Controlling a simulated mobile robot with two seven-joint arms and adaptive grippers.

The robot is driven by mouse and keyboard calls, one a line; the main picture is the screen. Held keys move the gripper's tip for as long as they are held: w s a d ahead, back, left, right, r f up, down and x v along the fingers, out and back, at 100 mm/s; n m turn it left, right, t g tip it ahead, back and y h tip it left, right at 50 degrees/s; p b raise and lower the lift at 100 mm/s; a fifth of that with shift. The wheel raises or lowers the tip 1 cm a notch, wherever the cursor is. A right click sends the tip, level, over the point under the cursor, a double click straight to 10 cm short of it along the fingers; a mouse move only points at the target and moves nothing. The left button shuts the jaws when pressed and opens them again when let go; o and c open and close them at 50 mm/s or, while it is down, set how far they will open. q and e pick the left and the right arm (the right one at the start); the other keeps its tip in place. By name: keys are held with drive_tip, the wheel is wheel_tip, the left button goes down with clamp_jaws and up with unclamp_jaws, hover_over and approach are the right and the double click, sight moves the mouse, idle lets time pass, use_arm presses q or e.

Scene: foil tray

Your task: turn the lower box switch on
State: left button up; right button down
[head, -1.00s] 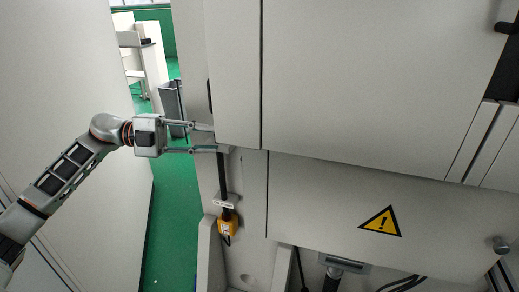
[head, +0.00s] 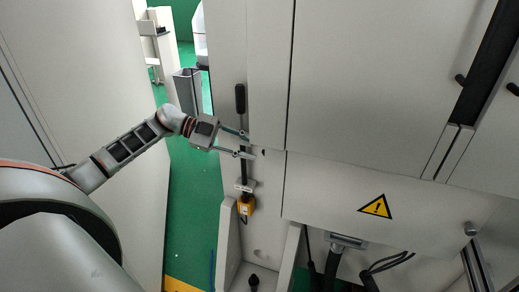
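My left gripper (head: 248,145) reaches in from the left to the narrow side face of the grey cabinet. Its two thin fingers are apart, one above the other, with nothing clearly held between them. A thin dark vertical rod (head: 243,168) runs down close behind the fingertips; I cannot tell whether they touch it. A black upright handle (head: 240,98) is above the gripper. My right gripper is not in view.
The large grey cabinet (head: 365,80) fills the right, with a yellow warning triangle (head: 376,206) on its lower panel. Dark cables (head: 388,262) hang at the bottom. A pale panel (head: 85,60) stands at left. Green floor (head: 190,225) is open between them.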

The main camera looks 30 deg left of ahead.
use_arm(q)
drive_tip(key=shift+x, duration=1.5)
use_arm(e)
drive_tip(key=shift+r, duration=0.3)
use_arm(q)
drive_tip(key=shift+c, duration=0.4)
clamp_jaws()
